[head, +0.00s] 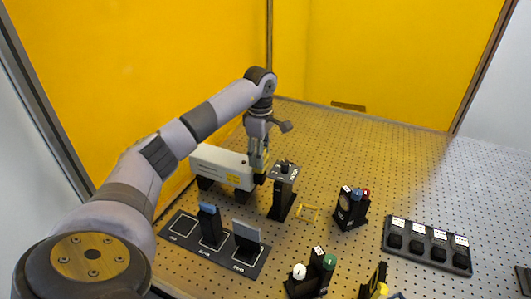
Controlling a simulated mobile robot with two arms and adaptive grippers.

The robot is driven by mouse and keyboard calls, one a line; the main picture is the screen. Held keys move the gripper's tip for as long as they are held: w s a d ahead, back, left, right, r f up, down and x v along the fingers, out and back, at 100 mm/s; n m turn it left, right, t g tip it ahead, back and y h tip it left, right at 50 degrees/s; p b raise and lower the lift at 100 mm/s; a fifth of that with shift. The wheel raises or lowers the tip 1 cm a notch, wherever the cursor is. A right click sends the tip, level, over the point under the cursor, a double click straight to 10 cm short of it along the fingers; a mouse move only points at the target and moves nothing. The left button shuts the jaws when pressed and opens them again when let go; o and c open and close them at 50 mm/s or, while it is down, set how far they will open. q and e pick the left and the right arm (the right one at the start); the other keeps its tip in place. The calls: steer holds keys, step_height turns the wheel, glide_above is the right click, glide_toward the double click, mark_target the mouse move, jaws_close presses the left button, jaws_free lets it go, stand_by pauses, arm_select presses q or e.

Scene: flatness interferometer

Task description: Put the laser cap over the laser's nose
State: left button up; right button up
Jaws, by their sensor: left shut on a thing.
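The laser (222,164) is a long white box with a yellow label, on dark feet at the left near the yellow wall. My left gripper (258,169) points down at the laser's right end, where the nose is. It is shut on a small dark thing that looks to be the laser cap (259,179). The gripper and the cap hide the nose, so I cannot tell whether the cap is around it or just beside it. My right gripper is not in view.
A black post mount (282,198) stands close to the right of the gripper. A dark tray with upright plates (247,256) lies in front of the laser. The back right is clear.

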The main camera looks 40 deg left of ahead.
mark_target(261, 171)
arm_select(q)
steer(key=shift+f, duration=0.25)
steer(key=shift+f+b, duration=1.4)
steer(key=shift+f, duration=0.3)
steer(key=shift+s+d+f+b, duration=0.35)
steer(key=shift+s+f+b, duration=0.15)
steer(key=shift+f+b, duration=0.25)
steer(key=shift+c, duration=0.5)
steer(key=shift+o, duration=0.5)
steer(key=shift+w+a+f, duration=0.1)
steer(key=shift+f, duration=0.05)
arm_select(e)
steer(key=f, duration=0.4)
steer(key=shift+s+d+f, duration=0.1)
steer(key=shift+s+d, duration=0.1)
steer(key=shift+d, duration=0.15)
arm_select(q)
steer(key=shift+w, duration=0.2)
steer(key=shift+o, duration=0.2)
steer(key=shift+f, duration=0.25)
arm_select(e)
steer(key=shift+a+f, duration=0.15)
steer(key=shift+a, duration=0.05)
